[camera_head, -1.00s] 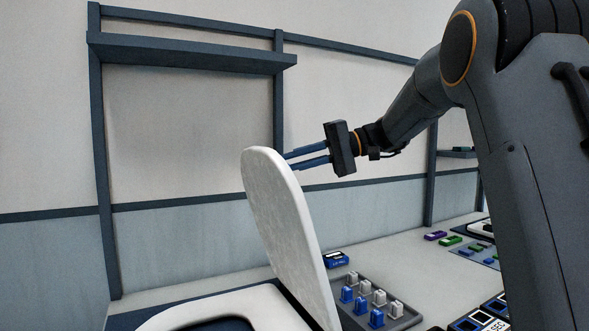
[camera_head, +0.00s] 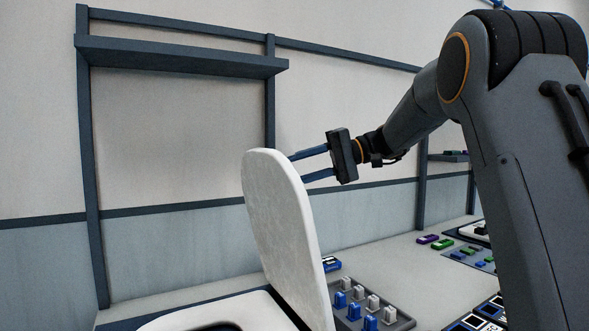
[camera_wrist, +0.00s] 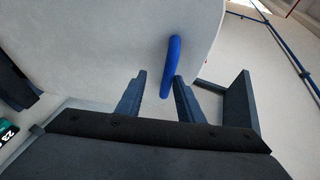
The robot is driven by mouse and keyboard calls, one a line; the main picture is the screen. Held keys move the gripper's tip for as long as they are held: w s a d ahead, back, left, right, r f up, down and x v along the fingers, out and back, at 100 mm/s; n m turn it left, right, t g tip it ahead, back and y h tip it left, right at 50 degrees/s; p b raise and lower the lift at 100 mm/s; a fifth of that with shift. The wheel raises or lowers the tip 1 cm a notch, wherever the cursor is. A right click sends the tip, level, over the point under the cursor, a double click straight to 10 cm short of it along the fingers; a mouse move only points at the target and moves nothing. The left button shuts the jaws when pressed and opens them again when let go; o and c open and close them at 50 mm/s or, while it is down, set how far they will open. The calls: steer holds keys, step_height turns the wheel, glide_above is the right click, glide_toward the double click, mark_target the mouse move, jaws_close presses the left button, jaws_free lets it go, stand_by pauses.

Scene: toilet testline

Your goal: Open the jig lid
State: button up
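The white jig lid (camera_head: 285,235) stands raised, close to upright, with its lower part at the white seat (camera_head: 225,312) in the head view. My gripper (camera_head: 310,166) is at the right side of the lid's upper part. In the wrist view the lid's pale face (camera_wrist: 110,40) fills the upper left, with a blue bar handle (camera_wrist: 173,60) on it. My gripper (camera_wrist: 159,78) has its fingers apart, with the handle's near end between them, closer to the right finger. I cannot tell if a finger touches it. The lid's hinge is hidden.
A grey tray (camera_head: 398,322) with blue and grey pegs lies right of the lid. A small blue device (camera_head: 331,263) sits behind it on the bench. Purple and green parts are farther right. A wall shelf (camera_head: 180,57) hangs at upper left. The wall before the lid is clear.

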steer(key=shift+r, duration=0.15)
steer(key=b+v, duration=0.1)
steer(key=v, duration=0.6)
steer(key=shift+d, duration=0.35)
steer(key=shift+r, duration=0.1)
